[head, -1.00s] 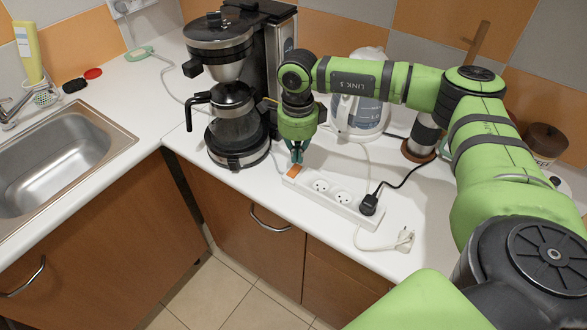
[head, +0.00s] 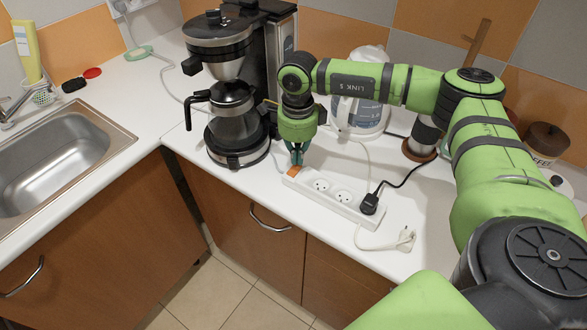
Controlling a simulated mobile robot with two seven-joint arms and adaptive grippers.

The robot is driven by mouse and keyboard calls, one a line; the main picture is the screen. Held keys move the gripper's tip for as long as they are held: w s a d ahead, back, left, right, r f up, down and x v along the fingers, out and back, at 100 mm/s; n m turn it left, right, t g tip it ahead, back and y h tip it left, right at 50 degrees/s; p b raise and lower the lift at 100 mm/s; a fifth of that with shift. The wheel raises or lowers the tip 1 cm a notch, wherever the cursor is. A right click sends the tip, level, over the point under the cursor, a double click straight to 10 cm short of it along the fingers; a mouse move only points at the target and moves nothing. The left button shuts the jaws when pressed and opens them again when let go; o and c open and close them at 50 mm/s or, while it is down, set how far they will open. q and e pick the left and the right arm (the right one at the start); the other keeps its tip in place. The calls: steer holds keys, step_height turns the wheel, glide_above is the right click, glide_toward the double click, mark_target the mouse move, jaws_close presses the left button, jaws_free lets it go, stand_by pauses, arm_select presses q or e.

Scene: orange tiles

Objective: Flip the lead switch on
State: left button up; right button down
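A white power strip (head: 325,188) lies on the counter, with a small orange switch (head: 292,173) at its left end. A black plug (head: 369,204) sits in its right end and the two sockets in the middle are empty. My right gripper (head: 297,161) points down just above the orange switch, with its teal fingertips close together. I cannot tell whether the tips touch the switch or whether they are fully shut. My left gripper does not show.
A coffee maker (head: 237,148) stands left of my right gripper. A kettle (head: 362,112) is behind the arm. A loose white plug (head: 405,238) lies near the counter's front edge. A sink (head: 62,160) is at the left.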

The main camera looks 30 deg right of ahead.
mark_target(297, 166)
steer(key=shift+s+f+b, duration=0.1)
steer(key=shift+f+b, duration=0.6)
steer(key=shift+f, duration=0.2)
steer(key=shift+r, duration=0.15)
steer(key=shift+r+p, duration=0.8)
steer(key=shift+r, duration=0.1)
steer(key=shift+r+p, duration=1.45)
steer(key=shift+r, duration=1.05)
